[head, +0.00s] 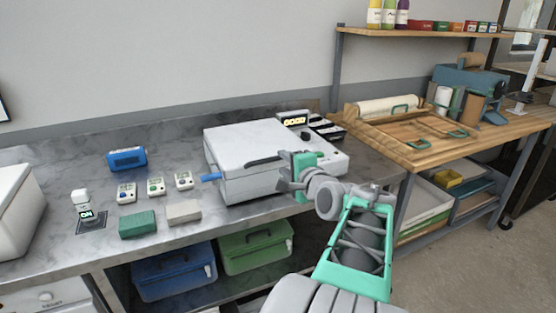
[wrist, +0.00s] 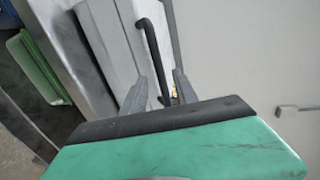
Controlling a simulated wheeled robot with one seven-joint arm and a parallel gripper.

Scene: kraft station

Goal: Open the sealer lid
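The sealer (head: 230,183) is a pale grey box on the steel counter, with its flat lid (head: 245,135) lying closed. A black bar handle (head: 263,161) runs along the lid's front edge. My gripper (head: 284,181) is at the front of the sealer, by the handle's right end. In the wrist view my gripper (wrist: 160,88) has its two fingers apart. The black handle (wrist: 152,45) reaches down into the gap between them; I cannot tell whether either finger touches it. My gripper hides part of the sealer's front in the head view.
A blue lever (head: 210,177) sticks out at the sealer's left. Small switch boxes, a green block (head: 138,224) and a grey block (head: 184,211) lie on the counter to the left. Green (head: 255,248) and blue (head: 174,274) bins stand below. A wooden bench (head: 420,150) is at right.

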